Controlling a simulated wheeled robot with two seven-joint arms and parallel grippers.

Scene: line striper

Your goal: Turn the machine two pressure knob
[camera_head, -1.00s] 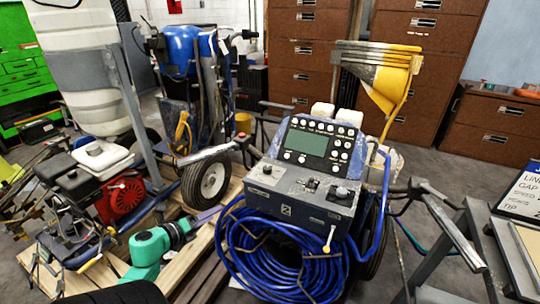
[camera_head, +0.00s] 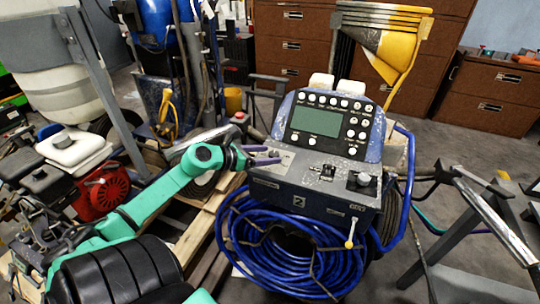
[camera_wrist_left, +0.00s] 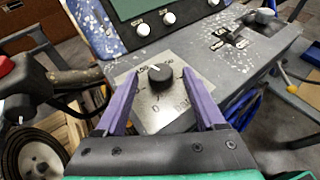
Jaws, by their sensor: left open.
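Machine two (camera_head: 330,175) is the blue-grey unit with a sloped screen panel and a "2" on its front. Its pressure knob (camera_wrist_left: 160,76) is round and black, on a square metal dial plate (camera_wrist_left: 165,112) at the left end of the console, in the left wrist view. My left gripper (camera_head: 270,155) reaches in from the left over that end of the console. Its two purple fingers are open, one on either side of the knob, with a gap showing on both sides. In the head view the fingers partly hide the knob. My right gripper is not in view.
Another knob (camera_head: 364,180) and a toggle switch (camera_head: 327,172) sit further right on the console. A coiled blue hose (camera_head: 285,255) hangs below it. A red-and-black engine (camera_head: 105,190) stands left. A red button (camera_wrist_left: 7,65) is near the left finger.

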